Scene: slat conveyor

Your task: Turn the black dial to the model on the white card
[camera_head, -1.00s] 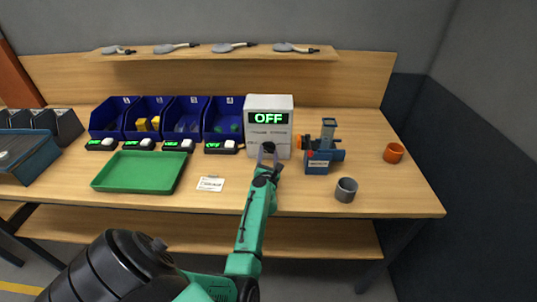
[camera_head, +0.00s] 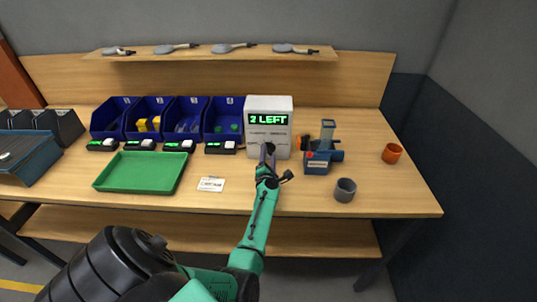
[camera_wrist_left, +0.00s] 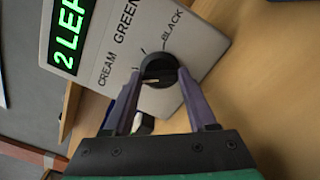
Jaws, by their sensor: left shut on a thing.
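The black dial (camera_wrist_left: 160,68) is on the front of a white box (camera_head: 281,101) whose green display (camera_head: 268,119) reads "2 LEFT". In the left wrist view, the labels CREAM, GREEN and BLACK stand around the dial. A pale mark shows on the dial, but I cannot tell surely which label it points to. My left gripper (camera_head: 267,149) is shut on the dial, one finger on each side; its fingers (camera_wrist_left: 160,103) also show in the left wrist view. The white card (camera_head: 211,184) lies flat on the table, its print too small to read surely. My right gripper is out of view.
A green tray (camera_head: 141,172) lies left of the card. Blue bins (camera_head: 183,116) stand behind small display units (camera_head: 177,146). Right of the box are a blue device (camera_head: 318,160), a grey cup (camera_head: 344,190) and an orange cup (camera_head: 392,153).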

